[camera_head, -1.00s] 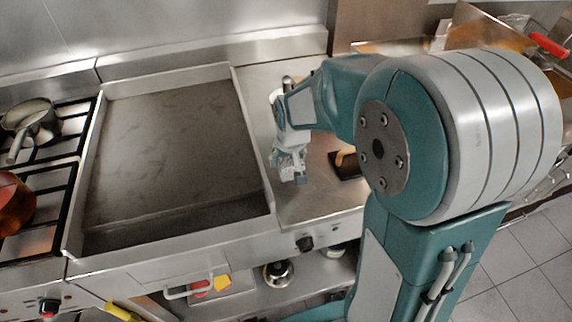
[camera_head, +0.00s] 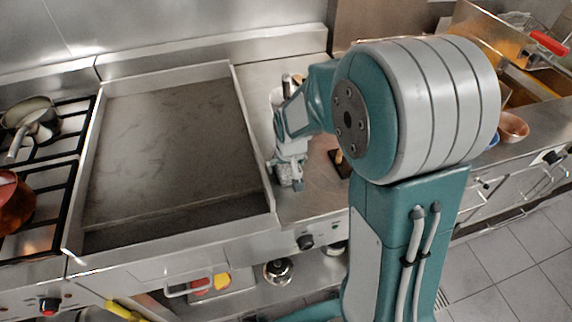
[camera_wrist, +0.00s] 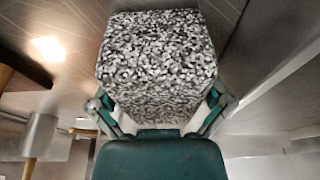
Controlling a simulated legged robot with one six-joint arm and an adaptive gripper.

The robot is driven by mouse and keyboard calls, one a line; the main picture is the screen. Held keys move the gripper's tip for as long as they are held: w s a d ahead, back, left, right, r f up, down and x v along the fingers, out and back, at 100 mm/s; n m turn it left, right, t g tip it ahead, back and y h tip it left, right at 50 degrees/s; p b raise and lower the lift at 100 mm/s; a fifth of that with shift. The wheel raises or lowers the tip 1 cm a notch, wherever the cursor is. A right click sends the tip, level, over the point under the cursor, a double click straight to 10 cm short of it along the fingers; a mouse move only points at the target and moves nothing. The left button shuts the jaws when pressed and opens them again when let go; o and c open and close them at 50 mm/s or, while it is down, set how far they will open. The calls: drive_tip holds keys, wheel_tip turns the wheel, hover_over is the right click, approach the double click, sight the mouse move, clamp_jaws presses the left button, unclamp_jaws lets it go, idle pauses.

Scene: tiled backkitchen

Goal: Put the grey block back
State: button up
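The grey block, speckled black and white, is between the fingers of my gripper and fills the upper middle of the wrist view (camera_wrist: 155,55). In the wrist view my gripper (camera_wrist: 160,112) has one finger against each side of the block. In the head view my gripper (camera_head: 291,176) hangs over the steel counter (camera_head: 310,205), just right of the griddle's edge, with the small speckled block (camera_head: 284,173) partly hidden by it. I cannot tell whether the block touches the counter.
The griddle (camera_head: 170,150) with raised rims lies to the left, and a stove with a pot (camera_head: 38,122) beyond it. A dark board (camera_head: 340,164) is right of my gripper, partly behind my arm. A copper bowl (camera_head: 513,127) stands at the right.

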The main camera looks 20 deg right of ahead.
sight(290, 169)
drive_tip(key=shift+r, duration=0.1)
drive_tip(key=v, duration=1.2)
drive_tip(key=shift+s+r, duration=0.1)
drive_tip(key=shift+s, duration=0.05)
drive_tip(key=s+r+t, duration=0.1)
drive_tip(key=s+r, duration=0.2)
drive_tip(key=s, duration=0.6)
drive_tip(key=s+r+t, duration=0.1)
drive_tip(key=s+r, duration=0.2)
drive_tip(key=s, duration=0.6)
drive_tip(key=shift+r+t, duration=0.15)
drive_tip(key=shift+t, duration=0.15)
drive_tip(key=shift+w, duration=0.1)
